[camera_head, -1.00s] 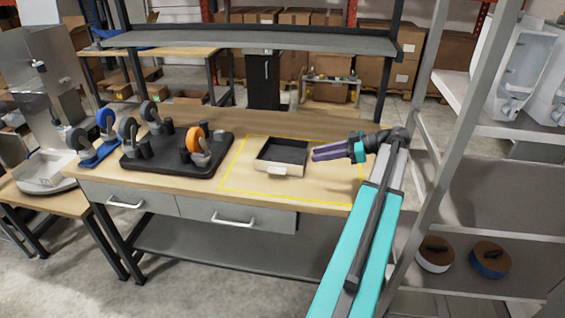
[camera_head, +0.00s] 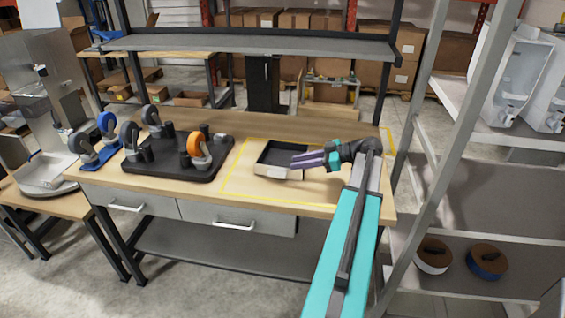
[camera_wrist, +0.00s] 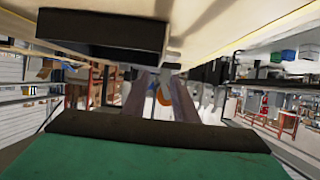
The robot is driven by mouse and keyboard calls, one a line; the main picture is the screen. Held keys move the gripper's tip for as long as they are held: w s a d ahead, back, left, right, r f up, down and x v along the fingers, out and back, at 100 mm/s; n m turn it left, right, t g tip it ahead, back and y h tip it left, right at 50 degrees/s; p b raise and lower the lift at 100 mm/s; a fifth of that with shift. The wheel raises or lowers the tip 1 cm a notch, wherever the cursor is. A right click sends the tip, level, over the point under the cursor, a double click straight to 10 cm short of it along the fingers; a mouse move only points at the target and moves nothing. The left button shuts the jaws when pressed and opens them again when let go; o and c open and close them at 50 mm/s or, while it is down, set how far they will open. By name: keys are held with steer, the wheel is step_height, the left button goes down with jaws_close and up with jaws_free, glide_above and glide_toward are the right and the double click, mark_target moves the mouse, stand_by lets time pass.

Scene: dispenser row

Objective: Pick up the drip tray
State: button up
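The drip tray appears to be the shallow dark tray (camera_head: 271,153) with a pale front and small handle, lying on the workbench inside a yellow outline. In the wrist view the dark tray (camera_wrist: 100,32) shows at the upper left, off to one side of the fingers. My gripper (camera_head: 294,161) points left and its purple fingers overlap the tray's right end in the head view, hiding part of it. In the wrist view my gripper (camera_wrist: 163,82) has its two fingers apart, with nothing held between them. I see no clear contact with the tray.
A black base (camera_head: 165,160) with several caster wheels, one an orange wheel (camera_head: 194,144), stands left of the tray. A blue caster stand (camera_head: 101,155) is farther left. A shelf (camera_head: 250,40) spans above the bench. A metal rack (camera_head: 428,130) stands at the right.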

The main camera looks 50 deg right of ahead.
steer(key=shift+w+a+f, duration=0.2)
steer(key=shift+w, duration=0.2)
steer(key=shift+w+a, duration=0.1)
steer(key=shift+p+x, duration=1.45)
steer(key=shift+x, duration=1)
steer(key=shift+f, duration=0.25)
steer(key=shift+c, duration=0.4)
jaws_close()
